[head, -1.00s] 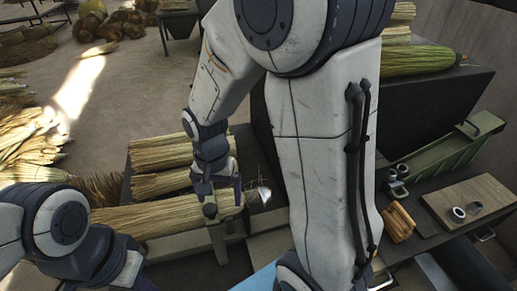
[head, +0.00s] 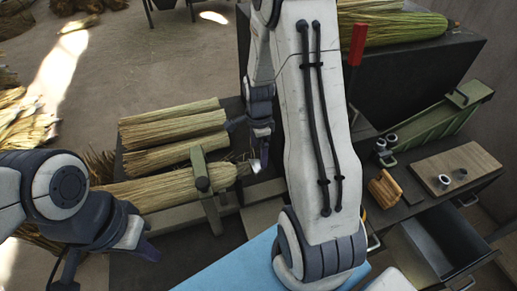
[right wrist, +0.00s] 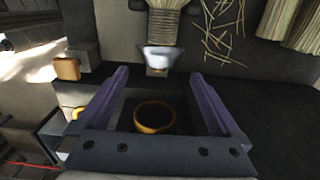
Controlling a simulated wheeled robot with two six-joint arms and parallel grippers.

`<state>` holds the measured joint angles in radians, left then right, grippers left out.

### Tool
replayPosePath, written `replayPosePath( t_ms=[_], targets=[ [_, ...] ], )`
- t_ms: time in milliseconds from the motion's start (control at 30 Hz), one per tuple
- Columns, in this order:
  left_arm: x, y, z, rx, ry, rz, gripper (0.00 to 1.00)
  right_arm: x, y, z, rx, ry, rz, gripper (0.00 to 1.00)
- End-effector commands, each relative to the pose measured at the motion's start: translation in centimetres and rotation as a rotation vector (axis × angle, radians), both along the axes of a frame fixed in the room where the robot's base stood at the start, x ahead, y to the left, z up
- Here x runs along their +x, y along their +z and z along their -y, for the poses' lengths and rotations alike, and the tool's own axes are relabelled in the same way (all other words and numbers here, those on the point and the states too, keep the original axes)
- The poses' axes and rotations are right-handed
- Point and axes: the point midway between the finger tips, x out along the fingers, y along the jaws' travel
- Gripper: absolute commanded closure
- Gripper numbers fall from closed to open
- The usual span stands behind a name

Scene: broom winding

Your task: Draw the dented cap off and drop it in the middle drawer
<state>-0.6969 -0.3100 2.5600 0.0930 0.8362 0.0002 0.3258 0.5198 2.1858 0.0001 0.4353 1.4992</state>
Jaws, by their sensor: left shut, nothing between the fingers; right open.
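A broom bundle (head: 170,187) lies held under a green clamp (head: 201,170) on the bench. A pale metal cap (head: 256,166) sits at its bound right end; the right wrist view shows the cap (right wrist: 158,58) on the bundle's neck (right wrist: 166,24). Its dent is too small to make out. My right gripper (head: 250,138) is open beside the cap. In the right wrist view its fingers (right wrist: 162,98) are apart and empty, with the cap just beyond the tips. My left gripper (head: 148,252) is shut and empty at the lower left. A drawer (head: 440,243) stands open at right; its level is unclear.
Straw bundles (head: 175,125) lie behind the clamped one. A brown ring (right wrist: 154,117) shows between my right fingers in the wrist view. A wooden board (head: 448,168), a green trough (head: 440,122) and wooden pieces (head: 384,188) lie on the right bench.

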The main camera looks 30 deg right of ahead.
Motion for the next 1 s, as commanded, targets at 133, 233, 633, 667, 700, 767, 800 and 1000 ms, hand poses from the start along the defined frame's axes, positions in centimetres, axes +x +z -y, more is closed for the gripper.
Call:
replayPosePath(
  t_ms=[133, 233, 633, 667, 700, 767, 800, 1000],
  targets=[
    [0.0, -2.3, 0.0, 0.000, -0.001, 0.000, 1.00, 0.0, -2.5, 0.0, 0.000, 0.001, -0.001, 0.00],
    [0.0, -3.4, 0.0, 0.000, -0.001, 0.000, 1.00, -0.1, -3.7, 0.0, 0.001, 0.001, -0.002, 0.00],
    [0.0, -6.0, 0.0, 0.000, -0.001, 0.000, 1.00, -0.1, -7.6, 0.0, 0.001, 0.001, -0.002, 0.00],
    [0.0, -6.1, 0.0, 0.000, -0.001, 0.000, 1.00, -0.1, -7.7, 0.0, 0.001, 0.001, -0.002, 0.00],
    [0.0, -6.1, 0.0, 0.000, -0.001, 0.000, 1.00, -0.1, -7.8, 0.0, 0.001, 0.001, -0.002, 0.00],
    [0.0, -6.2, 0.0, 0.000, -0.001, 0.000, 1.00, -0.1, -7.9, 0.0, 0.000, 0.001, -0.001, 0.00],
    [0.0, -6.2, 0.0, 0.000, -0.001, 0.000, 1.00, 0.0, -7.9, 0.0, 0.000, 0.001, -0.001, 0.00],
    [0.0, -6.1, 0.0, 0.000, -0.001, 0.000, 1.00, 0.0, -7.9, 0.0, 0.000, 0.000, -0.001, 0.00]
  ],
)
